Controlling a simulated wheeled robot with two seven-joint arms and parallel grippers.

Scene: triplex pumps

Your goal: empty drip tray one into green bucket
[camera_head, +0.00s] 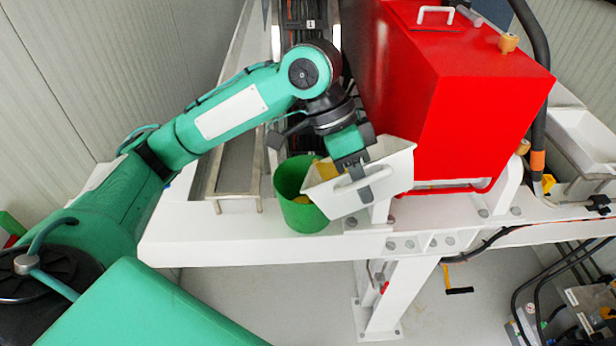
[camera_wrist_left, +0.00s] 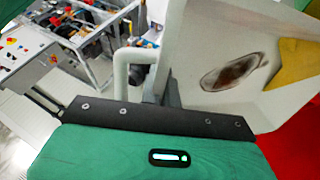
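A white drip tray (camera_head: 395,172) is held tilted, its left end low, at the rim of the green bucket (camera_head: 298,212). My left gripper (camera_head: 358,180) is at the tray's near side, shut on its white handle, which shows in the left wrist view (camera_wrist_left: 124,72). The left wrist view shows the tray's inside (camera_wrist_left: 215,35) with a dark oily stain (camera_wrist_left: 233,71) and a yellow piece (camera_wrist_left: 295,62). The bucket stands on the white frame; its inside is mostly hidden behind the tray. My right gripper is not in view.
A large red housing (camera_head: 470,115) stands close right of the tray. The white frame beam (camera_head: 260,248) runs below the bucket. A metal-edged channel (camera_head: 235,175) lies left of the bucket. Another white tray (camera_head: 585,140) is at the far right.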

